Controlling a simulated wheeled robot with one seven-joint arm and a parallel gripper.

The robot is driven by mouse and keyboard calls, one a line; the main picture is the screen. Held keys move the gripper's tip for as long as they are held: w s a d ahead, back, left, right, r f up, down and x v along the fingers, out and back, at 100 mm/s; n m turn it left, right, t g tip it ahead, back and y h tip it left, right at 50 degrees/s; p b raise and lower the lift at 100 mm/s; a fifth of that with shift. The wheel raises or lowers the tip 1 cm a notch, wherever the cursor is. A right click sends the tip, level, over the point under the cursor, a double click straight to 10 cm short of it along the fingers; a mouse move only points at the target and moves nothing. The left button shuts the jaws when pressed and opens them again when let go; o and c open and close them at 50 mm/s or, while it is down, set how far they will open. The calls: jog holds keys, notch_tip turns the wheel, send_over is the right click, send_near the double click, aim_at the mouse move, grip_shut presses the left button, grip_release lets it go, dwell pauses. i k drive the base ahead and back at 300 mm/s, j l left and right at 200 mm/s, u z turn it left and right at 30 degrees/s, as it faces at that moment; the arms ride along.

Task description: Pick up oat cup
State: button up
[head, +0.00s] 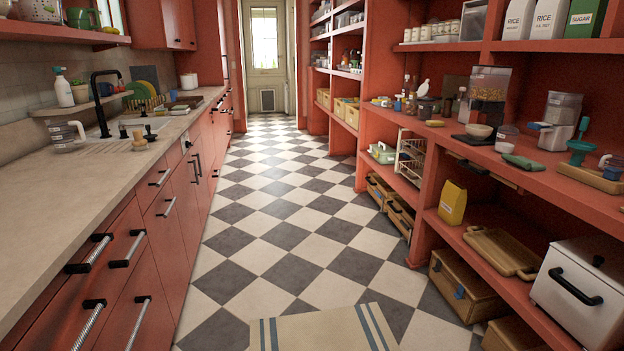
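No cup in the head view can be surely told as the oat cup. A small clear cup (507,137) stands on the right-hand counter shelf, with a pale bowl (480,131) to its left. A clear dispenser (489,92) filled with brownish grain stands just behind them. A second clear dispenser (560,115) with pale contents stands further right. A clear jug-like cup with a handle (64,137) stands on the left counter by the sink; its contents are unclear. My gripper is not in view.
Long counter (60,190) with red drawers runs along the left. Red shelving (565,185) runs along the right, holding a yellow box (452,203), boards and a white bread bin (585,290). The checkered floor (285,220) between is clear, with a striped mat (320,330) in front.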

aim_at(390, 103)
jog(key=i, duration=5.75)
jog(key=i+z, duration=0.25)
jog(key=i, duration=0.35)
jog(key=i+j+z, duration=0.2)
jog(key=i, duration=0.4)
jog(key=l, duration=0.3)
jog(key=i+l, duration=0.1)
jog(key=l, duration=0.25)
